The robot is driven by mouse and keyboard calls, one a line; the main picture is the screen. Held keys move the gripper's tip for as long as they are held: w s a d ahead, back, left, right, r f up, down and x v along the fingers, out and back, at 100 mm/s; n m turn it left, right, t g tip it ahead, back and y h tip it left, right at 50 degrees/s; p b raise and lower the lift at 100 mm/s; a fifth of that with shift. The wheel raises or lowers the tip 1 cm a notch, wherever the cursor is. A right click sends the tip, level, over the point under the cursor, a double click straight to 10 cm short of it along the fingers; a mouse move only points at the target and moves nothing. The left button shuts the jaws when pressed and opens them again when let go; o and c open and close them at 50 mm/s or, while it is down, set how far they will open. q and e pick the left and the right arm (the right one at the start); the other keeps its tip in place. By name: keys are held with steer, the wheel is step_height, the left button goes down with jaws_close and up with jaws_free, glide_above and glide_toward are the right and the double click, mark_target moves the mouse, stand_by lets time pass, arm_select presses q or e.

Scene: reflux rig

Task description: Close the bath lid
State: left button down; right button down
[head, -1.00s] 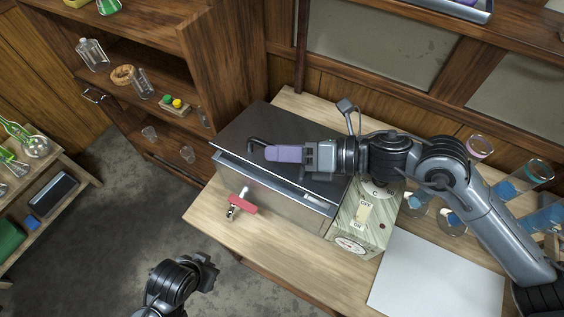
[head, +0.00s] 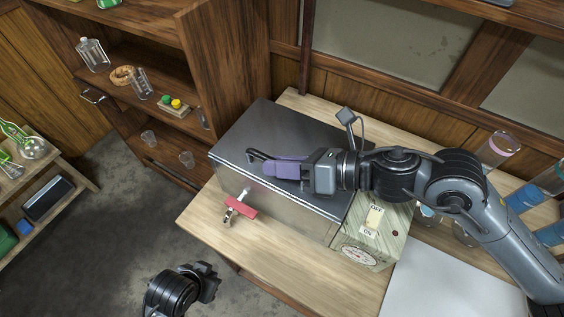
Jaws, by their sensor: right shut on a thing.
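The bath lid (head: 262,125) is a dark metal plate lying flat on top of the steel bath (head: 295,213). I see no gap along its front edge. My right gripper (head: 272,168) lies over the lid, its purple fingers shut on the black lid handle (head: 256,154). The fingers hide part of the handle. My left gripper (head: 208,282) hangs low over the floor in front of the bench, away from the bath. Whether its jaws are open is unclear.
A red-handled tap (head: 241,207) sticks out from the bath's front. A control box (head: 372,232) with an on/off switch and dial adjoins its right end. A white sheet (head: 450,285) and glassware with blue contents (head: 523,198) are further right.

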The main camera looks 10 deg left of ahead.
steer(key=c, duration=1.4)
jaws_free()
steer(key=shift+f, duration=0.15)
steer(key=shift+d, duration=0.1)
steer(key=shift+d, duration=0.2)
steer(key=shift+p+v, duration=0.35)
steer(key=shift+v, duration=3.15)
